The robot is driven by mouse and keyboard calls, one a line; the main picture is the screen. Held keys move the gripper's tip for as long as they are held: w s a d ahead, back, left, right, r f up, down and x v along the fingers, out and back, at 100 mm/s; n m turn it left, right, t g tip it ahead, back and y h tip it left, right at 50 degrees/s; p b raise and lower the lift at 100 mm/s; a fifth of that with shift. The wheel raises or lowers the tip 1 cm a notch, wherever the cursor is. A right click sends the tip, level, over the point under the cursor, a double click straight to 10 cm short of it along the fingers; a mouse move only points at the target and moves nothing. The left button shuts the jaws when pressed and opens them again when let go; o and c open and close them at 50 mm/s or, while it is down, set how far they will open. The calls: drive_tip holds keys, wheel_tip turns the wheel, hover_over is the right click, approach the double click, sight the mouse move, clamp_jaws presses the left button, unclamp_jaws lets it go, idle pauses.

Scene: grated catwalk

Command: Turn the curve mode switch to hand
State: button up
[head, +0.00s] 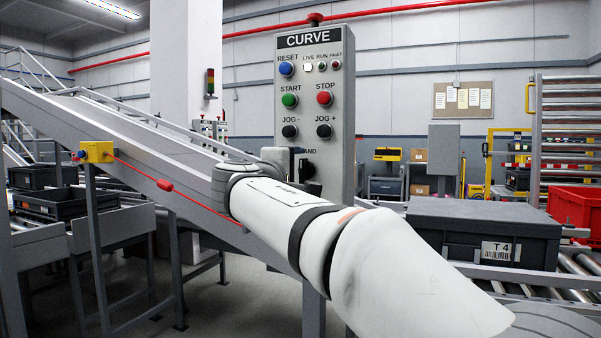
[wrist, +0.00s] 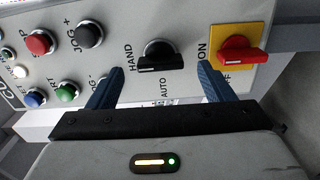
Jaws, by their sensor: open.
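The curve mode switch (wrist: 160,54) is a black rotary knob on the grey CURVE panel (head: 343,110), with HAND and AUTO labels beside it. In the wrist view its grip bar lies roughly level across the picture; I cannot clearly tell which label it points to. In the head view the switch (head: 309,171) is partly hidden behind my arm, below the push buttons. My gripper (wrist: 159,73) is open, its blue fingers on either side of the switch in the picture. I cannot tell whether they touch the panel; nothing is between them but the view of the knob.
A red ON/OFF rotary switch (wrist: 243,56) on a yellow plate is close beside the right finger. Push buttons, including black JOG+ (wrist: 89,35) and green START (wrist: 66,93), are near the left finger. A sloping conveyor (head: 120,130) runs left of the panel; a dark crate (head: 455,228) stands right.

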drive_tip(key=v, duration=0.4)
drive_tip(key=shift+d+p, duration=0.1)
drive_tip(key=shift+p, duration=0.25)
